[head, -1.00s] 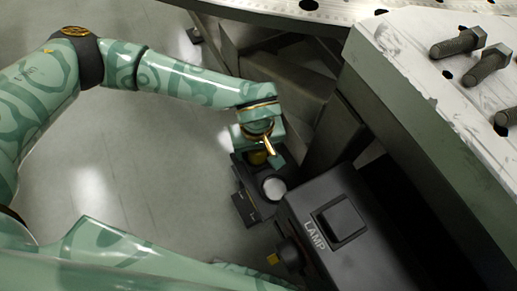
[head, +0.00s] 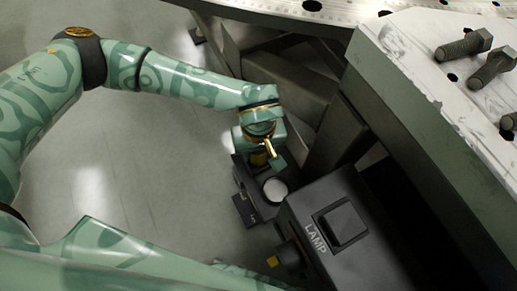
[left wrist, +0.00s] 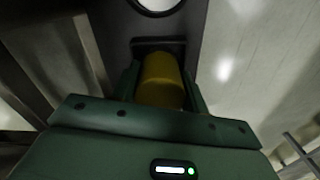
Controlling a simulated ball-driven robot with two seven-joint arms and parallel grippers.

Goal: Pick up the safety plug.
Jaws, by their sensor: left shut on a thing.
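The safety plug appears as a yellow cylinder (left wrist: 162,80) in the left wrist view, between the two green fingers of my left gripper (left wrist: 162,88). Its far end meets a dark square plate (left wrist: 158,44); I cannot tell whether the two are joined. In the head view a small bit of yellow (head: 258,159) shows below my left gripper (head: 264,160), which is shut on it just above a black housing (head: 247,181). The gripper hides most of the plug there. My right gripper is not in view.
A round pale button (head: 275,190) sits on the black housing. A black box marked LAMP (head: 335,250) stands close at the right, with a yellow-tipped knob (head: 274,261). A heavy bench block (head: 400,90) with bolts lies beyond. Bare floor (head: 150,180) is left.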

